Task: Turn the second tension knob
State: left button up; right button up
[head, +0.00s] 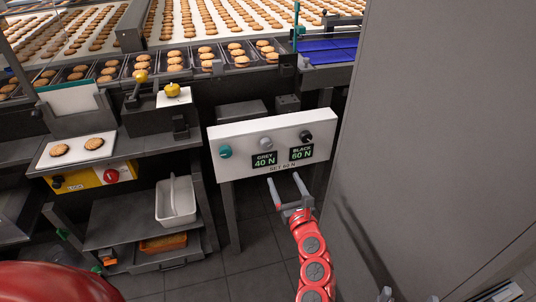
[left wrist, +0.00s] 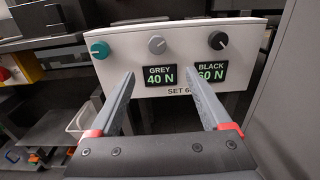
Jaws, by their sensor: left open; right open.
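A white control panel (head: 240,171) carries three knobs in a row: a teal knob (head: 225,152) at left, a grey knob (head: 265,143) in the middle and a black knob (head: 306,137) at right. The grey display (head: 264,160) reads 40 N and the black display (head: 301,153) reads 60 N. A label below reads SET 60 N. My left gripper (head: 286,180) is open and empty, just below the panel in the picture. In the left wrist view, its fingers (left wrist: 162,95) point toward the panel, with the grey knob (left wrist: 156,45) above and between them. My right gripper is not in view.
A tall grey cabinet wall (head: 430,110) stands close at right. At left is a bench with a white tray of two biscuits (head: 76,150) and a yellow box with a red button (head: 85,178). A white bin (head: 176,201) sits on the lower shelf. Biscuit conveyors run behind.

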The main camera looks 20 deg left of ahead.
aim_at(267, 147)
pick_arm(q)
jog(key=x, duration=1.6)
jog(key=shift+s+a+r, duration=0.1)
jog(key=shift+s+a, duration=0.05)
jog(key=shift+a, duration=0.05)
jog(key=shift+c, duration=0.2)
grip_shut()
